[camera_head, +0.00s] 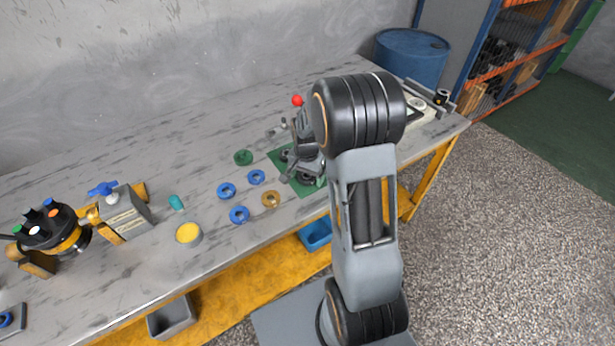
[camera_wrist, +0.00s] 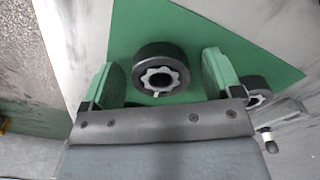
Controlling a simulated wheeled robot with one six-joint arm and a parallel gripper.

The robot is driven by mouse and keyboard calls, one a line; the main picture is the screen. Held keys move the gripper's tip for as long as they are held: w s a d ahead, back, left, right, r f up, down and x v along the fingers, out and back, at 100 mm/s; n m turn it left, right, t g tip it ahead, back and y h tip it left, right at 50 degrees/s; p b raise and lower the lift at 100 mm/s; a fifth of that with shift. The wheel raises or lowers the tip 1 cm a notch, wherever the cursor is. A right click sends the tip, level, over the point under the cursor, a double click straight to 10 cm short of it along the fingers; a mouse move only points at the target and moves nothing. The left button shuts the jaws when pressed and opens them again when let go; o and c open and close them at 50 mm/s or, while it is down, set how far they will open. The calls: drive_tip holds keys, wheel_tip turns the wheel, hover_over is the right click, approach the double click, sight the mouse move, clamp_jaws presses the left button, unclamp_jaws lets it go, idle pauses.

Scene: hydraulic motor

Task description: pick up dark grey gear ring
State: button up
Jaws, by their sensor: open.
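The dark grey gear ring (camera_wrist: 161,73) lies on a green mat (camera_wrist: 200,32) in the wrist view. It is a thick black-sided ring with a lighter toothed inner opening. My gripper (camera_wrist: 160,88) is open, with one green finger on each side of the ring in the picture and visible gaps between fingers and ring. Whether the fingers are level with the ring or above it, I cannot tell. In the head view my gripper (camera_head: 306,165) is over the green mat (camera_head: 319,187) on the bench, partly hidden by my arm.
Another dark ring (camera_wrist: 256,88) lies right of the right finger, near a metal part (camera_wrist: 283,115). Blue rings (camera_head: 239,214), a bronze ring (camera_head: 271,199) and a green ring (camera_head: 243,157) lie left of the mat. The bench's back left is clear.

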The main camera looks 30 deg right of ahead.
drive_tip(key=shift+r, duration=0.1)
drive_tip(key=c, duration=1.2)
drive_tip(key=shift+r, duration=0.55)
wheel_tip(320, 180, up, 2)
drive_tip(key=shift+r, duration=0.15)
drive_tip(key=s+d+r, duration=0.5)
drive_tip(key=s+r, duration=0.4)
drive_tip(key=s, duration=0.4)
drive_tip(key=shift+r, duration=0.3)
drive_tip(key=shift+r, duration=0.1)
